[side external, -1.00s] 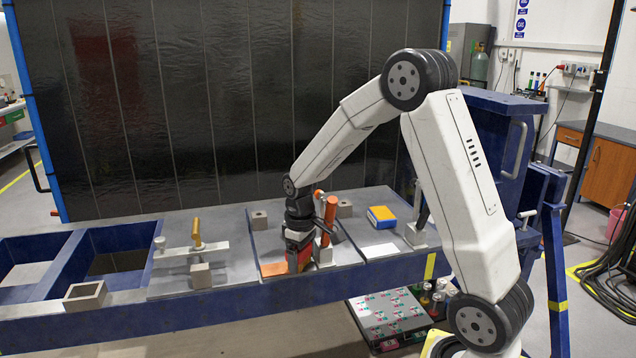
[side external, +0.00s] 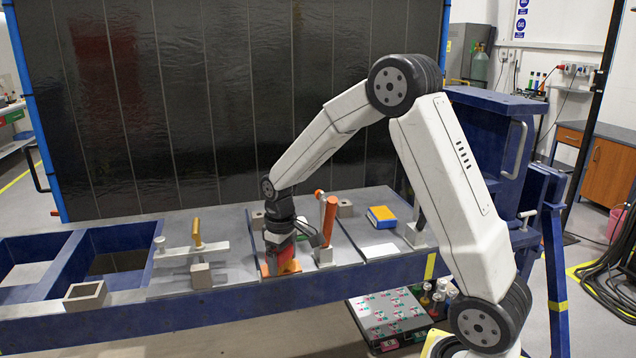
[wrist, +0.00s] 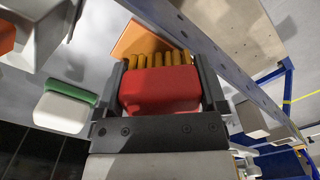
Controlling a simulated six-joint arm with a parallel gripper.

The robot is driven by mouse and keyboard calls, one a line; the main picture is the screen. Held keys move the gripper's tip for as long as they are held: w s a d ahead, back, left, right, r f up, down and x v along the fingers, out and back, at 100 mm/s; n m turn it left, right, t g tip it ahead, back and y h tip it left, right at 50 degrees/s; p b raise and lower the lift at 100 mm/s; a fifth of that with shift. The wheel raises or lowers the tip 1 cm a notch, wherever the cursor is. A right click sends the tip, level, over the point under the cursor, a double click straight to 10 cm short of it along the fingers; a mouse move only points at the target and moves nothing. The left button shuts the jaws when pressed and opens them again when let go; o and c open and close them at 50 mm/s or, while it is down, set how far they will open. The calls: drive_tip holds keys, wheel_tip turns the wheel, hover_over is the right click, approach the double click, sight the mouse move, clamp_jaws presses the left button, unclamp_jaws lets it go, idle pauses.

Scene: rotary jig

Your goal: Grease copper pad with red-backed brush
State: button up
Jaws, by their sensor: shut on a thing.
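My gripper (wrist: 163,84) is shut on the red-backed brush (wrist: 160,92), gripping its red block from both sides. Its yellow-brown bristles (wrist: 165,59) point away from the jaws. The copper pad (wrist: 137,39) lies flat on the plate just beyond the bristle tips in the wrist view. In the side view my gripper (side external: 279,243) is low over the pad (side external: 291,267), with the red brush (side external: 274,252) upright under it. The brush hides the left part of the pad. I cannot tell for certain whether the bristles touch it.
A green-and-white block (wrist: 64,108) stands beside the gripper. An orange-handled clamp (side external: 327,222) rises just right of it. A yellow-handled clamp (side external: 197,235) is farther left, and a blue-and-yellow block (side external: 381,216) lies to the right. The plate has a raised front edge.

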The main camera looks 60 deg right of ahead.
sight(262, 272)
drive_tip(key=shift+w+a, duration=0.5)
drive_tip(key=shift+w, duration=0.05)
drive_tip(key=shift+w+a, duration=0.1)
drive_tip(key=shift+w+a+f, duration=0.15)
drive_tip(key=shift+w+a, duration=0.9)
drive_tip(key=shift+a, duration=0.05)
drive_tip(key=shift+r, duration=3.05)
drive_tip(key=shift+r, duration=1.5)
drive_tip(key=shift+f, duration=0.15)
